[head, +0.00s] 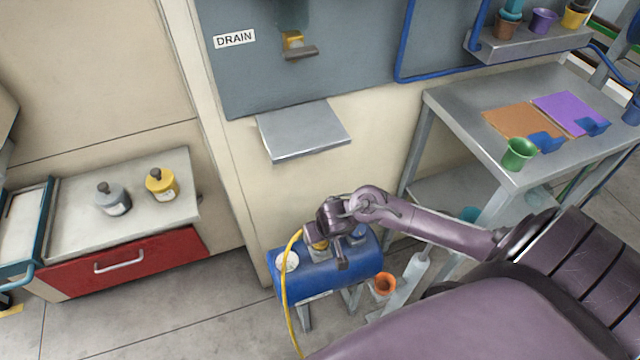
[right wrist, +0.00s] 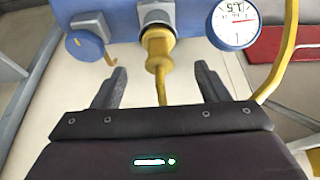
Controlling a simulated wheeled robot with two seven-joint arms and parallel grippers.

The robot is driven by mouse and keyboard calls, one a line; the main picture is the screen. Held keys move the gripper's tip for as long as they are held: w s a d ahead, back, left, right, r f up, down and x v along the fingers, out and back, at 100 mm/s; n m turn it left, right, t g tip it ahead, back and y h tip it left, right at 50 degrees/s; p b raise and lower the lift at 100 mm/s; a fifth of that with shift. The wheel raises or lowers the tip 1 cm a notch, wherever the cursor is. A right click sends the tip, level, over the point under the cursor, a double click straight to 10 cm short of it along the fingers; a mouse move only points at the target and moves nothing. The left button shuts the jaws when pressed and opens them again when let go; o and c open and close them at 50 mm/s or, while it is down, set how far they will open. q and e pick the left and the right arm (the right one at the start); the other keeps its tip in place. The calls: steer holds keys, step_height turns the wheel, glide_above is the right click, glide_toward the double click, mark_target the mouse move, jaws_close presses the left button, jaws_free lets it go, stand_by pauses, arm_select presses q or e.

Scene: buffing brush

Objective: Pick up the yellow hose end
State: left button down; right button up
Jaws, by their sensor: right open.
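The yellow hose end (right wrist: 157,62) is at the top middle of the right wrist view, against a grey metal fitting (right wrist: 155,14) on the blue tank (head: 322,283). In the head view a yellow piece (head: 317,244) shows at the tank top, partly hidden by my gripper. My right gripper (right wrist: 158,76) is open, its fingers on either side of the hose end, with gaps on both sides. In the head view my right gripper (head: 341,254) is over the tank. Whether it touches anything is unclear. My left gripper is out of view.
The yellow hose (head: 285,300) runs down the tank's left side to the floor. A round gauge (right wrist: 235,22) and a blue knob (right wrist: 85,45) flank the fitting. An orange cup (head: 384,284) is right of the tank. A metal table (head: 470,110) stands behind right.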

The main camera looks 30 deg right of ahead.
steer(key=b+x, duration=0.1)
steer(key=x, duration=0.3)
steer(key=shift+d+f+b, duration=0.1)
steer(key=shift+f+b, duration=0.15)
steer(key=shift+b, duration=0.1)
steer(key=b+x, duration=0.1)
steer(key=x, duration=0.2)
steer(key=shift+w, duration=0.1)
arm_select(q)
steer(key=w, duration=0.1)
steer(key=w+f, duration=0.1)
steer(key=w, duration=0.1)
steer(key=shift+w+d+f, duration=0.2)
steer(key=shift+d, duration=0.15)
arm_select(e)
steer(key=shift+r, duration=0.1)
